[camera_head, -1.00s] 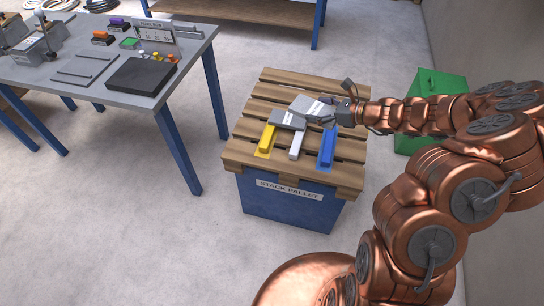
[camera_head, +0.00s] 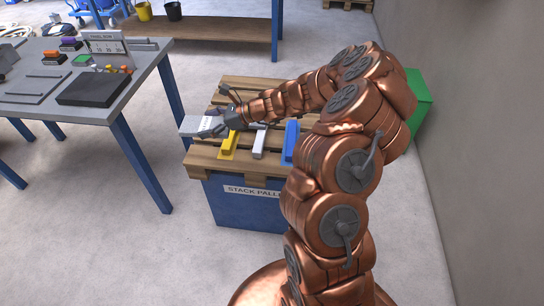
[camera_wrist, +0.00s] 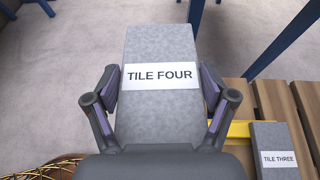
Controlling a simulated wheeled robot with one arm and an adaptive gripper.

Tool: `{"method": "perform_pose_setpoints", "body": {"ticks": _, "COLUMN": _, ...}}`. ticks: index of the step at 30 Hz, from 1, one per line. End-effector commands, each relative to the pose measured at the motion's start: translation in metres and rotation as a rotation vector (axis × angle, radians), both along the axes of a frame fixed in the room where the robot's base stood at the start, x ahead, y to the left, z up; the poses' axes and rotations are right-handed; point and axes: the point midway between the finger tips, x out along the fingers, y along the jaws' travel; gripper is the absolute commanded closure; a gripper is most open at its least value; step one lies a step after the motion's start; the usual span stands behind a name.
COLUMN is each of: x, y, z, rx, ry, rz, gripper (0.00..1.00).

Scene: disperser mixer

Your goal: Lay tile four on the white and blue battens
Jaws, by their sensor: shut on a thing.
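My gripper (camera_head: 216,122) is shut on tile four (camera_head: 197,125), a grey slab with a white label. In the wrist view the label on tile four (camera_wrist: 160,50) reads clearly, between the two fingers of my gripper (camera_wrist: 160,92). The tile is held at the pallet's left edge, partly out over the floor and left of the battens. The yellow batten (camera_head: 228,145), white batten (camera_head: 259,143) and blue batten (camera_head: 290,142) lie on the pallet. Tile three (camera_wrist: 276,150) shows beside the yellow batten (camera_wrist: 239,129) in the wrist view; my arm partly hides that area in the head view.
The wooden pallet (camera_head: 199,160) rests on a blue stand labelled stack pallet (camera_head: 240,207). A grey table (camera_head: 95,116) with a dark slab (camera_head: 94,89) stands to the left, across a floor gap. A green bin (camera_head: 418,107) is behind my arm at right.

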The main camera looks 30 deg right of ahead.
Motion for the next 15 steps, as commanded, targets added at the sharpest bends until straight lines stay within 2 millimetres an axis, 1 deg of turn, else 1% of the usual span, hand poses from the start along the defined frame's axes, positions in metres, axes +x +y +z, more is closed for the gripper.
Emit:
{"method": "perform_pose_setpoints", "body": {"ticks": 1, "x": 0.002, "y": -0.004, "z": -0.016, "rx": -0.001, "ry": -0.005, "rz": -0.004, "gripper": 0.77}}
{"method": "perform_pose_setpoints", "body": {"ticks": 15, "x": 0.015, "y": -0.033, "z": -0.066, "rx": 0.0, "ry": -0.005, "rz": -0.029, "gripper": 0.77}}
